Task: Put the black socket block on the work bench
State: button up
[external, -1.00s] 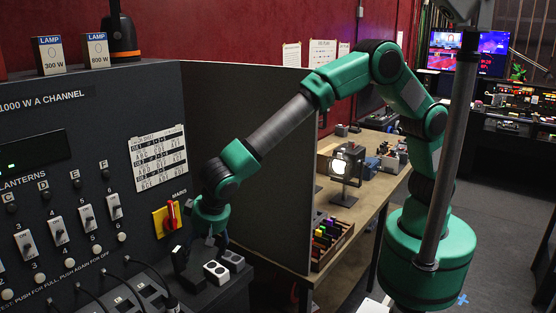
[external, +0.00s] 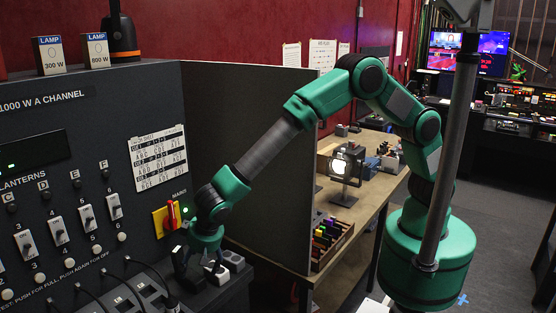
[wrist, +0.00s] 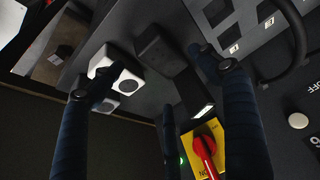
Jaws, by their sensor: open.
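The work bench (external: 352,212) is to the right, beyond a grey partition.
The grey partition (external: 250,150) stands between the ledge and the bench. The bench carries a lit lamp (external: 346,163) and a wooden tray (external: 335,247) of coloured pieces. The yellow mains switch (external: 160,222) with its red handle is close to my gripper. Cables run across the ledge.

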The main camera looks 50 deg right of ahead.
aim_at(195, 274)
jog(key=shift+f, duration=0.1)
jog(key=shift+x, duration=2.5)
jog(key=shift+s+a+f, duration=0.1)
jog(key=shift+s, duration=0.05)
jog(key=c, duration=1.5)
jog(key=shift+o, duration=0.2)
jog(key=shift+r, duration=0.2)
notch_tip(195, 274, up, 10)
jog(key=shift+f, duration=0.15)
